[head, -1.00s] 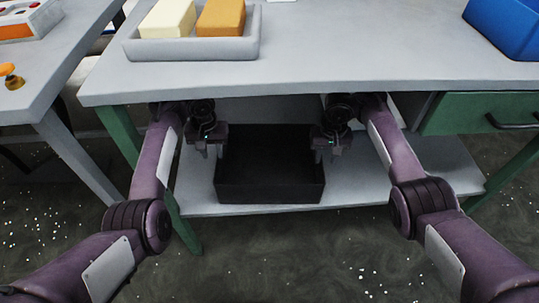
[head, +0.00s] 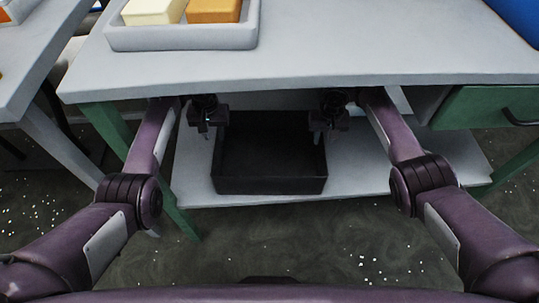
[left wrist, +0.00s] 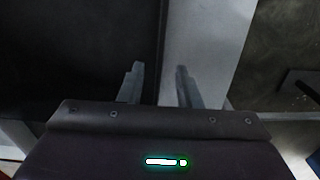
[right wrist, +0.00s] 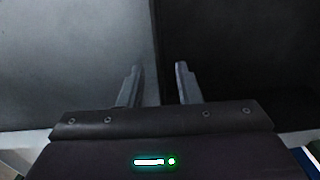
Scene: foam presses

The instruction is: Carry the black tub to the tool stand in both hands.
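The black tub (head: 270,172) sits on the lower shelf under the workbench, open at the top. My left gripper (head: 207,133) is at its left side wall and my right gripper (head: 320,135) at its right side wall. In the left wrist view the open fingers (left wrist: 160,72) are on either side of the tub's rim line, with the dark tub (left wrist: 75,50) to the left. In the right wrist view the open fingers (right wrist: 158,70) likewise flank the rim line, with the tub (right wrist: 240,55) to the right. Finger contact with the walls cannot be seen. The tool stand is not identifiable.
The workbench top (head: 330,50) overhangs the tub and both grippers. A grey tray (head: 185,38) with cream and orange blocks stands on it. Green legs and a green drawer (head: 490,105) flank the shelf (head: 400,175). Another table (head: 35,55) stands at the left.

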